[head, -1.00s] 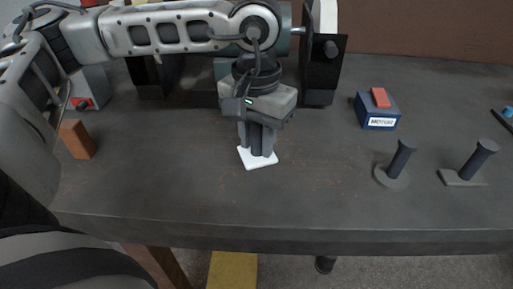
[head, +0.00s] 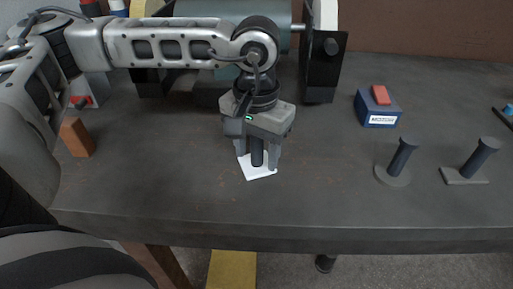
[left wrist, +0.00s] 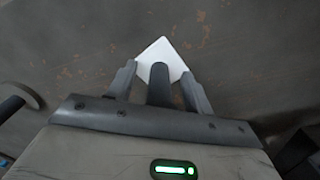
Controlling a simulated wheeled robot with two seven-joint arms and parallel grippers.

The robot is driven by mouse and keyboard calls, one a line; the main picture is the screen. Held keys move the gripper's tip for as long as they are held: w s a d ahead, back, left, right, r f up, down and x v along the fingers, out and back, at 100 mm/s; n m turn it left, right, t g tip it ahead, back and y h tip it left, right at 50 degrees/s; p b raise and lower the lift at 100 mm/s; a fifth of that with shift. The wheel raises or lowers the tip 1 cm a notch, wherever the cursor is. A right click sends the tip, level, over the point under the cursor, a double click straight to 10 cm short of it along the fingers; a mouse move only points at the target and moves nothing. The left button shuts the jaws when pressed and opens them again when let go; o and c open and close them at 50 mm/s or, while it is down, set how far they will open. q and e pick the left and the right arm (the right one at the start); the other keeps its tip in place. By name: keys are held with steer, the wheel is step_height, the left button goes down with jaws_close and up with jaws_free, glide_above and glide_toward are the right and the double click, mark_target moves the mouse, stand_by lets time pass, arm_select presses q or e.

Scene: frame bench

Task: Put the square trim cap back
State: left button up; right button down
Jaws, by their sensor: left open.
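A white square plate (head: 262,173) with a dark upright post, which looks like the square trim cap, is at the bench's front middle, apparently resting on the top. In the left wrist view the white plate (left wrist: 168,50) shows beyond the fingers, with one corner pointing away. My left gripper (head: 257,158) points down over it. Its fingers are open on both sides of the dark post (left wrist: 159,78), with gaps visible in the left wrist view. Part of the plate is hidden behind the fingers. My right gripper is not in view.
A round-based dark peg (head: 399,163) and a grey square-based peg (head: 470,164) stand at the right. A blue box with a red switch (head: 379,109) stands behind them. A large drum machine (head: 325,70) is at the back. A brown block (head: 77,138) is at the left.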

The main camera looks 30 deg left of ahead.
arm_select(q)
steer(key=shift+r, duration=0.65)
step_height(320, 180, up, 11)
steer(key=shift+r, duration=0.1)
steer(key=shift+p, duration=0.3)
